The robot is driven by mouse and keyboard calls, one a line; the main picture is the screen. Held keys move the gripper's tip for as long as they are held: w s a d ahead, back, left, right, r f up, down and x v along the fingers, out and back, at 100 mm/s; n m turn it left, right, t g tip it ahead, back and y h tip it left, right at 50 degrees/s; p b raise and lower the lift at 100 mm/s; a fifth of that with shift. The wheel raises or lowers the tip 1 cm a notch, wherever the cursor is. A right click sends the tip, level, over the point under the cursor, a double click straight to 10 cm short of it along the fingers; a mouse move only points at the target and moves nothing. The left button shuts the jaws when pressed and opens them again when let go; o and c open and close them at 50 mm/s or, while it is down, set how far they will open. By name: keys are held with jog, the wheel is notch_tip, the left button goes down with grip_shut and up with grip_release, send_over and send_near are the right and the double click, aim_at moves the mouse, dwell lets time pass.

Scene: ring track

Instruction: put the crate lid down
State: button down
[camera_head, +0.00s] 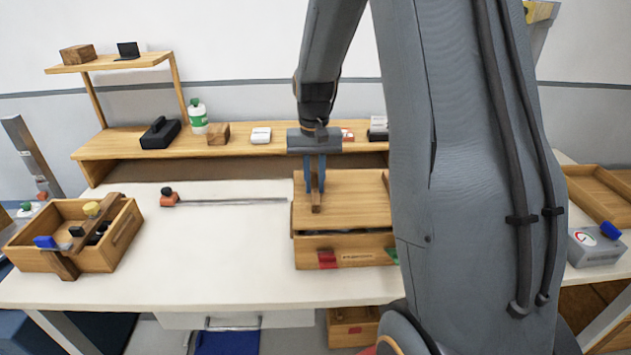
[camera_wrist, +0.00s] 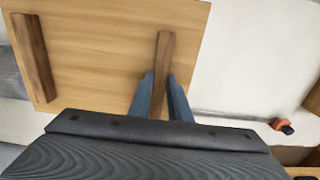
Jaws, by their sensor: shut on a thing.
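The crate lid (camera_head: 350,200) is a flat light-wood panel with darker wooden bars. In the head view it lies level over a wooden crate (camera_head: 350,252) at the middle of the table. A dark line shows between lid and crate at the front; I cannot tell whether the lid is fully seated. My gripper (camera_head: 316,190) points down, with its blue fingers shut on one bar of the lid. In the wrist view, the gripper (camera_wrist: 168,98) is at the bar (camera_wrist: 164,62) near the lid's (camera_wrist: 100,55) edge. My arm hides the lid's right side in the head view.
An open wooden box (camera_head: 110,248) with small items stands at the table's left. A wooden shelf (camera_head: 240,146) runs along the back. A grey box (camera_head: 597,248) and a wooden tray (camera_head: 600,195) are at right.

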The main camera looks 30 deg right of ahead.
jog(key=shift+f, duration=0.55)
jog(key=c, duration=1.6)
grip_release()
jog(key=shift+c, duration=0.2)
notch_tip(320, 180, up, 13)
jog(key=b, duration=0.4)
jog(key=s+a+f+n, duration=0.1)
jog(key=s+a+f, duration=0.1)
jog(key=s+f, duration=0.1)
jog(key=s+a+f+n, duration=0.1)
jog(key=s+a+f, duration=0.4)
jog(key=s, duration=0.1)
jog(key=shift+a+f+n+t, duration=0.25)
jog(key=shift+f+n+t, duration=0.15)
jog(key=s+a+f+n, duration=0.1)
jog(key=s+a+f, duration=0.2)
jog(key=s+f, duration=0.2)
jog(key=s, duration=0.3)
jog(key=shift+a+f+n+t, duration=0.15)
jog(key=shift+n+t, duration=0.15)
jog(key=shift+n, duration=0.1)
